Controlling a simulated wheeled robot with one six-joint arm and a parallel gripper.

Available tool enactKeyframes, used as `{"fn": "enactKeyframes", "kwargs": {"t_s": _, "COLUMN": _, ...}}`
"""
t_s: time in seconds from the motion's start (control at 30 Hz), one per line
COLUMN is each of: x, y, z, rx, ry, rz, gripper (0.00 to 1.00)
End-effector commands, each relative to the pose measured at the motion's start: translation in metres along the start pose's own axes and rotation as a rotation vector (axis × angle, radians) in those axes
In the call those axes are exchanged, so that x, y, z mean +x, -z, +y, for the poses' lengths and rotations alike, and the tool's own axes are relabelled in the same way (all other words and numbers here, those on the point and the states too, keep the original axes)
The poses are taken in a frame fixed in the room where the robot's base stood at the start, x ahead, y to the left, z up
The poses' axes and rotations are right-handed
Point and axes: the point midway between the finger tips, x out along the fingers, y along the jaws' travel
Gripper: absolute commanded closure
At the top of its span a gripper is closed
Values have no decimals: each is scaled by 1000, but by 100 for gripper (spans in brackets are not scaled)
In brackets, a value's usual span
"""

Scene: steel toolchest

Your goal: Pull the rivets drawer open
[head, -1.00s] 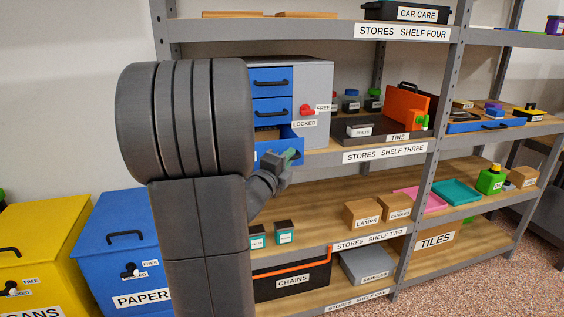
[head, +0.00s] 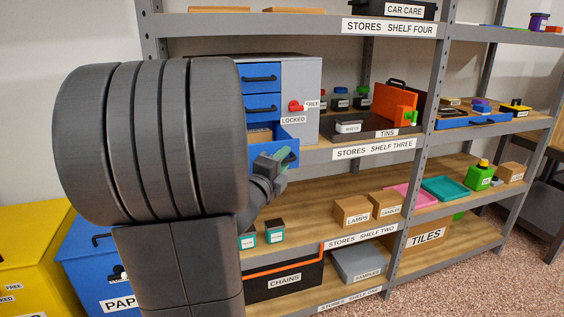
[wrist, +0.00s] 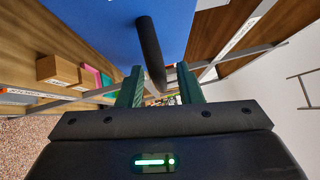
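The steel toolchest (head: 299,80) stands on shelf three, with blue drawers at its left. Its lowest visible drawer (head: 287,143) stands pulled out, with brown contents partly in view; no rivets label is readable. My gripper (head: 287,157) is at this drawer's front, and my arm hides much of it. In the wrist view the blue drawer front (wrist: 105,18) carries a dark bar handle (wrist: 149,50). The handle's near end lies between my green fingers (wrist: 159,72), which stand apart with gaps showing beside it. I see no firm grip.
A red knob (head: 295,106) on the chest has LOCKED and FREE labels. A dark tins tray (head: 372,133) stands right of the chest. Shelf two below holds small boxes, including a lamps box (head: 351,211). Speckled floor (head: 470,270) lies open at the lower right.

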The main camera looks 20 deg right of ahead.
Motion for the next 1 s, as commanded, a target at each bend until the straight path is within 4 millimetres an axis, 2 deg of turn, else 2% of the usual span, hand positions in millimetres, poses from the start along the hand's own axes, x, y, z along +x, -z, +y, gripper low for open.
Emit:
{"fn": "enactKeyframes", "kwargs": {"t_s": 0.23, "x": -1, "y": 0, "z": 0, "rx": 0, "ry": 1, "rz": 0, "gripper": 68}}
{"fn": "enactKeyframes", "kwargs": {"t_s": 0.37, "x": -11, "y": -1, "z": 0, "rx": 0, "ry": 0, "rz": -3, "gripper": 68}}
{"fn": "enactKeyframes", "kwargs": {"t_s": 0.8, "x": -94, "y": -2, "z": 0, "rx": 1, "ry": 1, "rz": -6, "gripper": 68}}
{"fn": "enactKeyframes", "kwargs": {"t_s": 1.0, "x": -121, "y": -1, "z": 0, "rx": 1, "ry": 1, "rz": -4, "gripper": 68}}
